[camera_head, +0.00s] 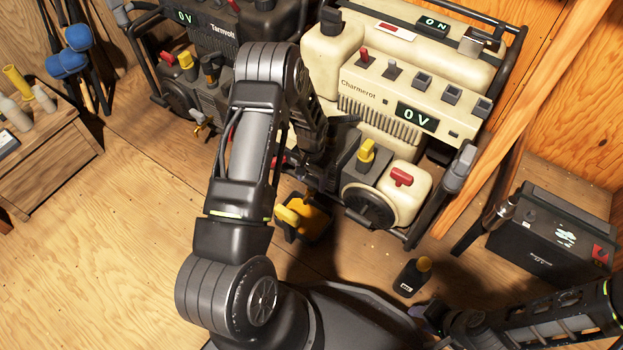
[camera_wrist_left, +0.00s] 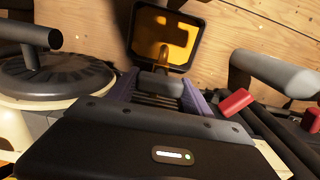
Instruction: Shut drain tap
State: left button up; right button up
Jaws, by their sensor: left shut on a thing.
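My left gripper (camera_wrist_left: 158,92) shows its two purple fingers closed on a small dark grey block (camera_wrist_left: 160,82), which looks like the drain tap's handle. The tap's body and valve position are hidden. In the head view my left arm reaches down beside the cream Charmerot generator (camera_head: 375,95), and the fingertips are hidden behind the wrist. A dark-rimmed yellow tray (camera_wrist_left: 192,23) lies on the floor beyond the fingers; it also shows in the head view (camera_head: 321,222). My right gripper (camera_head: 428,312) is at the lower right, apart from the generator, its jaws unclear.
A dark Tarnvolt generator (camera_head: 215,38) stands left of the cream one. A small black bottle (camera_head: 410,280) with a yellow cap stands on the floor. A black battery (camera_head: 548,238) is at the right, and a wooden crate (camera_head: 50,165) at the left. The left floor is clear.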

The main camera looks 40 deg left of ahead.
aim_at(311, 178)
dwell(0.3)
pick_arm(q)
jog(key=o, duration=1.1)
notch_tip(311, 178, up, 8)
jog(key=p, duration=0.3)
jog(key=shift+f, duration=0.1)
